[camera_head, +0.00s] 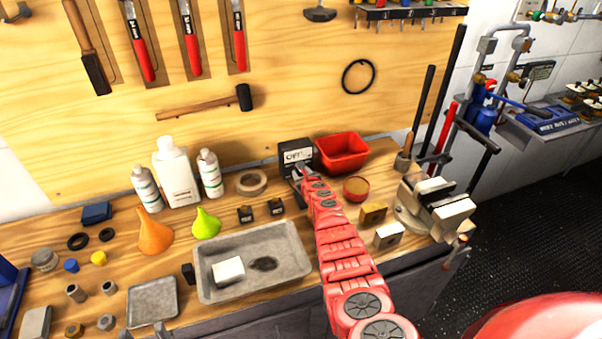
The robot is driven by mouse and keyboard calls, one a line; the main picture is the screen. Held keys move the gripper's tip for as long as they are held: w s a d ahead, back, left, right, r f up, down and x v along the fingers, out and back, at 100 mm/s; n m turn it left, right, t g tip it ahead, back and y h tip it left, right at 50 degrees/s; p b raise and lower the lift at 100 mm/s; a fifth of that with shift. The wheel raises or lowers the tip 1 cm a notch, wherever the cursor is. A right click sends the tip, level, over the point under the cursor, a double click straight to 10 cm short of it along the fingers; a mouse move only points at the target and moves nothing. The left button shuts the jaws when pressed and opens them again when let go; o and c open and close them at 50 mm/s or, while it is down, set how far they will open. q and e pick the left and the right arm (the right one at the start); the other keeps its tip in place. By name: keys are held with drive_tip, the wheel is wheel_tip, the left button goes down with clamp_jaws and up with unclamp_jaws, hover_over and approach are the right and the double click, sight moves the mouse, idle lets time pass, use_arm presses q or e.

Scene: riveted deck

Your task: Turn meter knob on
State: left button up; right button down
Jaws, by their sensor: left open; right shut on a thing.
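The meter (296,152) is a dark box standing at the back of the wooden workbench, against the pegboard. Its display reads what looks like "OFF". My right gripper (298,175), at the end of the red arm, is at the front of the meter below the display. It is shut on the meter knob, which the gripper mostly hides. My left gripper (143,334) shows only as dark fingertips at the bottom edge, apart and empty, in front of the bench and far from the meter.
A red bin (342,152) stands right of the meter, with a tape roll (251,182) to its left. A grey tray (280,242) lies left of my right arm. A vise (437,207) is at the bench's right end. Bottles and funnels stand at left.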

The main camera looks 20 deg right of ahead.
drive_tip(key=shift+d+f+m+y+b, duration=0.15)
drive_tip(key=shift+m+y+b, duration=0.35)
drive_tip(key=shift+m+y, duration=0.4)
drive_tip(key=m+b, duration=0.1)
drive_tip(key=m+y+b, duration=0.1)
drive_tip(key=shift+d+f+m, duration=0.15)
drive_tip(key=shift+m, duration=0.15)
drive_tip(key=m+y+b, duration=0.2)
drive_tip(key=m+b, duration=0.1)
drive_tip(key=b, duration=0.2)
drive_tip(key=shift+d+f+m+y, duration=0.1)
drive_tip(key=shift+m+y, duration=0.2)
drive_tip(key=shift+m+t+y+b, duration=0.5)
drive_tip(key=shift+m+b, duration=0.3)
drive_tip(key=shift+b, duration=0.15)
drive_tip(key=shift+r, duration=0.2)
drive_tip(key=shift+c, duration=2.2)
unclamp_jaws()
